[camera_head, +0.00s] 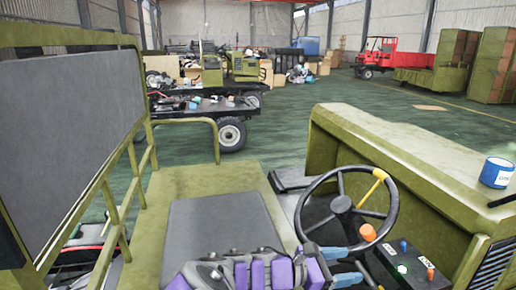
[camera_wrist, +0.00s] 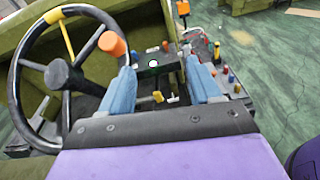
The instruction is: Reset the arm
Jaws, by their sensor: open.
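My gripper (camera_wrist: 163,92) is open in the wrist view. Its two blue fingers stand apart, with a dark panel and a small yellow lever (camera_wrist: 158,97) visible beyond the gap. Nothing is between the fingers. In the head view my purple and grey arm lies low over the seat, and the blue fingers of my gripper (camera_head: 341,266) point right, just below the steering wheel (camera_head: 341,205). The wheel is black with a yellow spoke and an orange knob (camera_head: 368,232). It also shows at the left of the wrist view (camera_wrist: 62,75). Contact with the panel cannot be told.
The control panel (camera_head: 400,262) has coloured knobs. A green hood (camera_head: 385,140) rises at the right with a blue and white can (camera_head: 496,172) on it. A railing (camera_head: 125,200) stands at the left. Open green floor (camera_head: 290,140) lies beyond, with carts and a red vehicle (camera_head: 378,55) farther back.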

